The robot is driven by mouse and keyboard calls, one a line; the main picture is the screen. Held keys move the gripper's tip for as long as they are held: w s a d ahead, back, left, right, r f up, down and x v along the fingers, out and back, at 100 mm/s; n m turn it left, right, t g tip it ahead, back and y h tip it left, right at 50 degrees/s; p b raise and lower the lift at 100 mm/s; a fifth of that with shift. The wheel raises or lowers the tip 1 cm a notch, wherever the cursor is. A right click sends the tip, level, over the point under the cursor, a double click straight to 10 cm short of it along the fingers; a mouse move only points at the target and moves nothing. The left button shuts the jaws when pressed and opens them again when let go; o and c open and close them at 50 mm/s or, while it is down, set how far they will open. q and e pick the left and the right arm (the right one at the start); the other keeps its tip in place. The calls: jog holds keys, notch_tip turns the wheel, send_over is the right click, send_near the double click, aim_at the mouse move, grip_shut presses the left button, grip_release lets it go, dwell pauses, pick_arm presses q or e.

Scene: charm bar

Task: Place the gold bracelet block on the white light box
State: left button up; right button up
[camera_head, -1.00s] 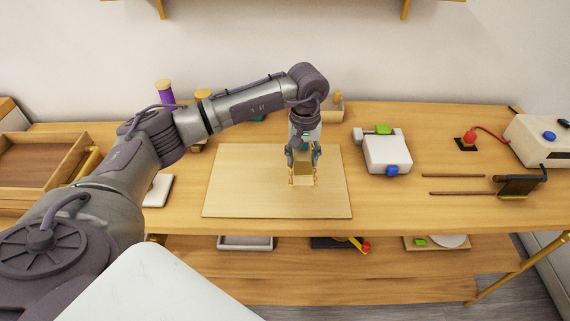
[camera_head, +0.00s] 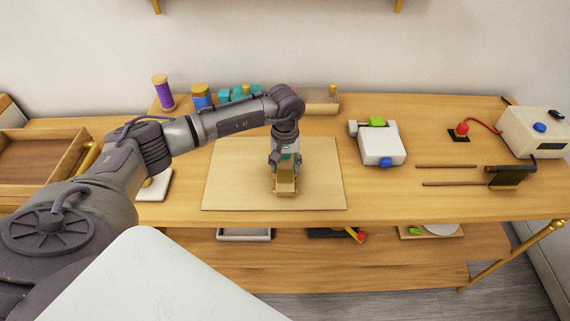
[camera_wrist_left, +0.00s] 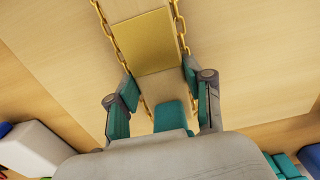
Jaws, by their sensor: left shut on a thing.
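The gold bracelet block (camera_head: 286,187) is at the tip of my left gripper (camera_head: 285,170), over the wooden board in the head view. In the left wrist view the block (camera_wrist_left: 145,42) shows a flat gold face with gold chains along both sides. The fingers of my left gripper (camera_wrist_left: 160,108) are shut on it, one on each side. Whether it touches the board cannot be told. A flat white slab (camera_head: 158,188), which may be the light box, lies left of the board, partly behind my arm, with something gold on it. My right gripper is not in view.
The pale wooden board (camera_head: 232,185) lies mid-table. A white device (camera_head: 380,147) with green and blue parts stands to its right. Teal pieces (camera_head: 224,96), a purple spool (camera_head: 163,94) and a blue jar (camera_head: 201,97) stand behind. A wooden tray (camera_head: 40,155) is far left.

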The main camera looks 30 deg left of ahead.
pick_arm(q)
jog(key=o, duration=1.2)
